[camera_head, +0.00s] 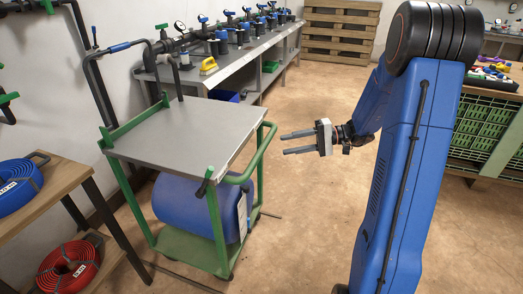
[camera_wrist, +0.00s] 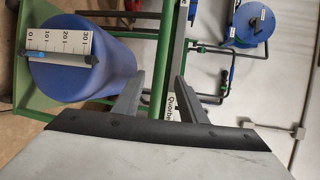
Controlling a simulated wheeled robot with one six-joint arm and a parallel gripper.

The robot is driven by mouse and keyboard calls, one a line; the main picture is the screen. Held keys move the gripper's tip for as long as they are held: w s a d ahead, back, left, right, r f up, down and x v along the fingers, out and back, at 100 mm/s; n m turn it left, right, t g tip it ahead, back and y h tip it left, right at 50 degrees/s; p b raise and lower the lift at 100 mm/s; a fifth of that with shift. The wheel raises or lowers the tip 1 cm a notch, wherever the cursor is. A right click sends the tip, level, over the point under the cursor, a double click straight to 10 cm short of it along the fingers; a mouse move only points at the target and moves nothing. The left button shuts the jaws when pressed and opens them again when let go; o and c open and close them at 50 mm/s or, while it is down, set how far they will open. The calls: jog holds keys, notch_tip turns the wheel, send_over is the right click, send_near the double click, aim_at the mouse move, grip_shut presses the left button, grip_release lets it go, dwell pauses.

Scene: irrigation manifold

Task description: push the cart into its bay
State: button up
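The cart (camera_head: 185,135) stands at centre left in the head view, with a grey top, a green frame and a blue drum (camera_head: 200,208) on its lower shelf. Its green handle (camera_head: 262,155) is on the right side, facing my gripper. My gripper (camera_head: 284,144) is open and empty, its two fingers pointing left at the handle with a small gap in the picture. In the wrist view, a green bar (camera_wrist: 163,65) of the cart shows between the fingers, and the drum (camera_wrist: 85,75) with a scale label is at left. I cannot make out the bay for certain.
Dark strips (camera_head: 180,278) lie on the floor by the cart. A long workbench (camera_head: 225,62) with valves stands behind it. A wooden table (camera_head: 50,195) with blue and red hose coils is at left. Green crates (camera_head: 482,130) are at right. The middle floor is clear.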

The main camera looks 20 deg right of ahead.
aim_at(261, 149)
jog(key=x, duration=1)
jog(key=shift+w+a+f, duration=0.1)
jog(key=shift+a+f, duration=0.05)
jog(key=shift+a, duration=0.2)
grip_shut()
